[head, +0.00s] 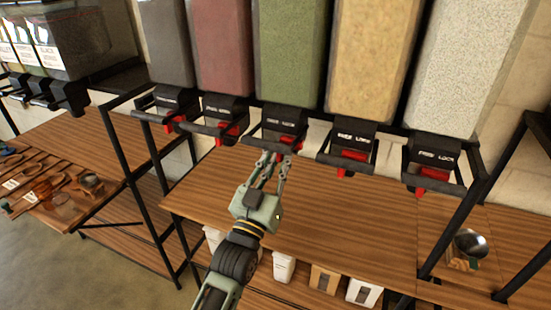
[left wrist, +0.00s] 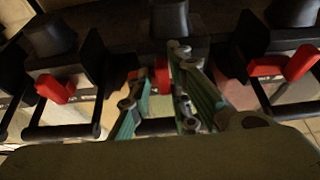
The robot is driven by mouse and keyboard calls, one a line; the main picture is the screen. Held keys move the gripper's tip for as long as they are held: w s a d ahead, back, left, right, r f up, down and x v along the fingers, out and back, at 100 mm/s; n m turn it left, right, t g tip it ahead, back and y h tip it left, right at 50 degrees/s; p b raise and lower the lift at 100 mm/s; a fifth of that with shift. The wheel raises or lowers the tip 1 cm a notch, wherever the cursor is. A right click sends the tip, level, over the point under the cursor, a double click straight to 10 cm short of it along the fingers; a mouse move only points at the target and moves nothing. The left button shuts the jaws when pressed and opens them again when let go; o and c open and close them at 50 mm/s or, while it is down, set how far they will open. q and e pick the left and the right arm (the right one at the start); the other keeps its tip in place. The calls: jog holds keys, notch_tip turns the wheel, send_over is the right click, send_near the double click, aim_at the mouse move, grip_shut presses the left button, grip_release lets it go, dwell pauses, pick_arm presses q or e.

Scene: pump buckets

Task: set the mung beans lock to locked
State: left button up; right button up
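The green bin (head: 290,55) in the middle of the row appears to hold the mung beans. Below it is a black dispenser (head: 280,122) marked with small white lettering. Its red lock lever (head: 286,142) shows only partly behind the black bar; whether it is locked I cannot tell. My left gripper (head: 271,158) is just below this dispenser, pointing up at it. In the left wrist view its fingers (left wrist: 156,72) are apart, and the red lever (left wrist: 162,76) shows between them. I cannot tell whether they touch it. My right gripper is not in view.
Neighbouring dispensers have red levers, including one on the left (head: 228,133) and one on the right (head: 352,156). Black bars project in front of each. The wooden shelf (head: 350,225) below is mostly clear. A metal bowl (head: 469,243) is at the lower right.

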pick_arm(q)
jog(key=shift+o, duration=1)
jog(key=shift+d, duration=0.15)
jog(key=shift+s+a+f, duration=0.2)
jog(key=shift+s+a, duration=0.05)
jog(key=shift+s, duration=0.05)
jog(key=v, duration=1.1)
jog(key=shift+s, duration=0.1)
